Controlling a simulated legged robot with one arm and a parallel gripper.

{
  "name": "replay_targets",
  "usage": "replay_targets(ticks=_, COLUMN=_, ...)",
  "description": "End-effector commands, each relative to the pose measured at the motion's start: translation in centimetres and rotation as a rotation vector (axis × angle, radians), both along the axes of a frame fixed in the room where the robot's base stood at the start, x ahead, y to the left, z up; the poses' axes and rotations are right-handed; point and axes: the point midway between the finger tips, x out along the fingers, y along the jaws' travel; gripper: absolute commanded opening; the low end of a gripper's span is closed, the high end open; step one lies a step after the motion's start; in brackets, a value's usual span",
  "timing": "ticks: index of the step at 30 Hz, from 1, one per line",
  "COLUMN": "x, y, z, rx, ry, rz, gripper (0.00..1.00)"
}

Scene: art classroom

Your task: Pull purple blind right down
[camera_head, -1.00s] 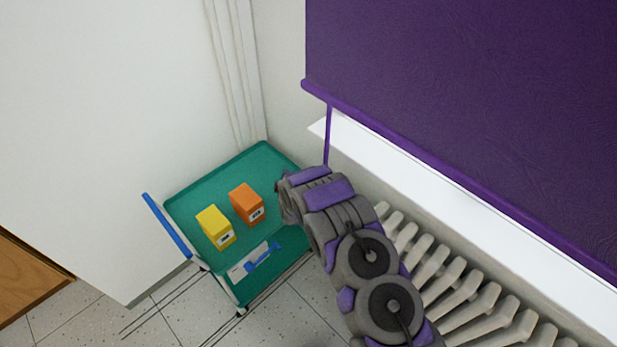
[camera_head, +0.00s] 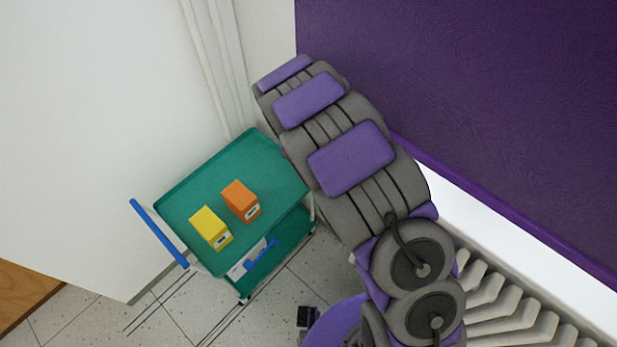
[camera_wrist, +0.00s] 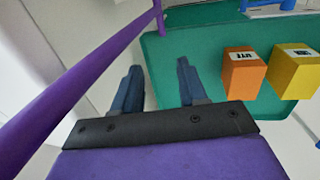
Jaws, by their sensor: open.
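The purple blind (camera_head: 490,110) hangs on the right in the head view. Its bottom rail (camera_head: 560,245) is above a white sill, and my arm hides the rail's left end and the pull cord there. In the wrist view the purple rail (camera_wrist: 75,90) runs diagonally on the left, and a thin purple cord (camera_wrist: 159,15) shows at its upper end. My gripper (camera_wrist: 159,66) is open and empty, its two dark blue fingers pointing toward the cord. The cord appears ahead of the gap and clear of the fingers. In the head view my arm hides the fingertips.
A green cart (camera_head: 175,190) with a blue handle stands in the corner, carrying a yellow box (camera_head: 208,228) and an orange box (camera_head: 240,200). A ribbed radiator (camera_head: 510,310) is under the white sill (camera_head: 455,210). Open speckled floor lies in front of the cart.

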Motion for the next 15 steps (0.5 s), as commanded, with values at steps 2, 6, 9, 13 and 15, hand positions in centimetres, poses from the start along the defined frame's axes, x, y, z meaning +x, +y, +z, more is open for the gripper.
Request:
replay_targets(ticks=2, x=0.1, y=0.1, z=-1.2, rx=-0.002, ry=0.002, rz=0.0, gripper=0.42)
replay_targets(ticks=6, x=0.6, y=0.0, z=-3.7, rx=-0.004, ry=0.002, rz=-0.001, gripper=0.42)
replay_targets(ticks=9, x=0.8, y=-0.2, z=-5.8, rx=-0.004, ry=0.005, rz=0.0, gripper=0.42)
replay_targets(ticks=13, x=1.3, y=-0.6, z=-8.2, rx=-0.003, ry=0.0, rz=0.002, gripper=0.42)
replay_targets(ticks=15, x=1.5, y=-0.8, z=-9.6, rx=-0.001, ry=-0.002, rz=0.002, gripper=0.42)
